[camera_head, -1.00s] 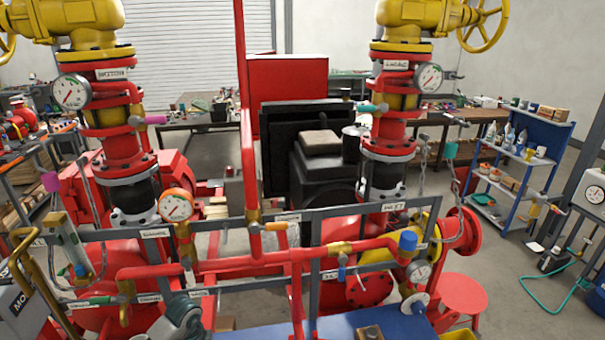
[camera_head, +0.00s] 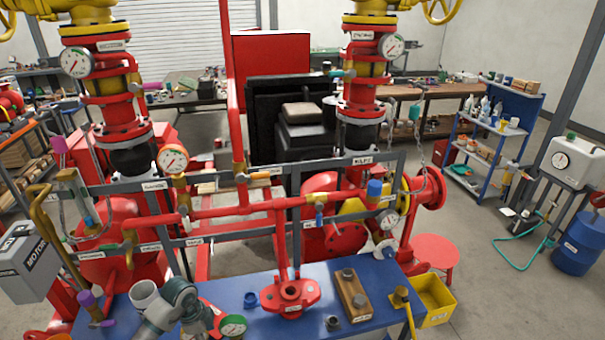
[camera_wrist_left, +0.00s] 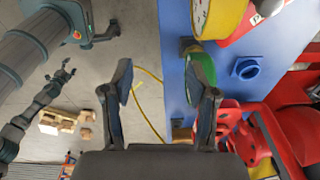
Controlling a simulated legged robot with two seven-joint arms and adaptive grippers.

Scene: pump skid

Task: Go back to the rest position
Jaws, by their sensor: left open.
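My left gripper (camera_wrist_left: 158,85) is open in the left wrist view, its two dark fingers apart with nothing between them. It is over the floor beside the edge of a blue bench (camera_wrist_left: 177,60). In the head view, a grey-green joint of my left arm (camera_head: 182,296) comes in at the bottom, in front of the skid; the fingers cannot be made out there. In the left wrist view, a dark jointed arm at the left, which looks like mine, ends in a small claw (camera_wrist_left: 62,76); its state is too small to tell.
The blue bench top (camera_head: 330,278) carries a red flanged part (camera_head: 290,294), a wooden block (camera_head: 352,294) and a green-rimmed gauge (camera_head: 233,326). A yellow bin (camera_head: 432,298) stands at its right. Red skid pipework (camera_head: 230,207) rises behind.

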